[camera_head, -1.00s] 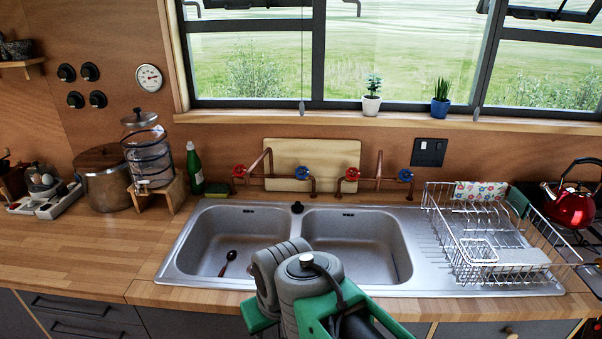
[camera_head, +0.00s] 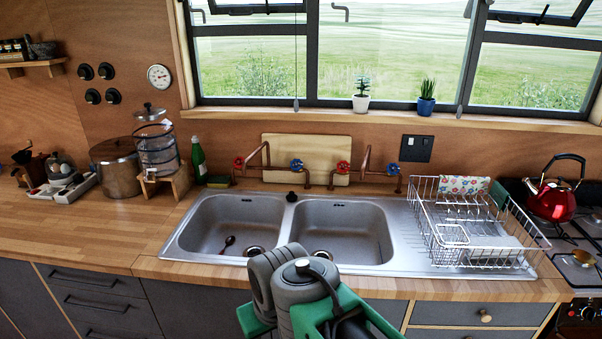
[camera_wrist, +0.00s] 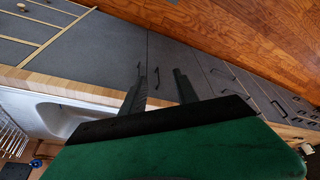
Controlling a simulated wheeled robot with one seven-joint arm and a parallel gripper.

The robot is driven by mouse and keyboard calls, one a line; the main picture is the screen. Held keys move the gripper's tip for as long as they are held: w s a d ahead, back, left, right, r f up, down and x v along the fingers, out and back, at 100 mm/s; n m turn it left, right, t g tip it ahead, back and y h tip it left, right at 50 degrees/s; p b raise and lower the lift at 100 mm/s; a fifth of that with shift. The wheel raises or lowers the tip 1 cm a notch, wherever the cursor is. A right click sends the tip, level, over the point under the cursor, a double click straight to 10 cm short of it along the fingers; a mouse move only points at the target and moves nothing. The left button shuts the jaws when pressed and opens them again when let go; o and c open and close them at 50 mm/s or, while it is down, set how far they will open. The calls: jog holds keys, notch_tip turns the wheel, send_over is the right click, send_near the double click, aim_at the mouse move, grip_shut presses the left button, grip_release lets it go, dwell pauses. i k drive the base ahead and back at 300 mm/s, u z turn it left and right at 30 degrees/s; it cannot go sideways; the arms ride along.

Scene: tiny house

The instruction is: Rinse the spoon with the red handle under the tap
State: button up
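The spoon (camera_head: 227,244) lies on the floor of the left sink basin (camera_head: 205,232), with a dark bowl and a reddish handle, beside the drain. Two copper taps stand behind the sink: the left tap (camera_head: 266,155) and the right tap (camera_head: 365,160), each with a red and a blue knob. I cannot see any water running. My gripper (camera_wrist: 160,76) shows in the wrist view with its two dark fingers apart and nothing between them, facing the cabinet fronts. In the head view my arm is in front of the sink and hides part of its front edge.
A wire dish rack (camera_head: 475,225) stands on the drainboard, and a red kettle (camera_head: 553,203) on the stove. A green bottle (camera_head: 198,160), sponge (camera_head: 218,182) and pot (camera_head: 117,172) stand left of the taps. The left counter (camera_head: 90,225) has free room.

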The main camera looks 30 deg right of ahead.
aim_at(296, 164)
jog(key=u, duration=0.5)
jog(key=i, duration=0.95)
jog(key=z, duration=0.05)
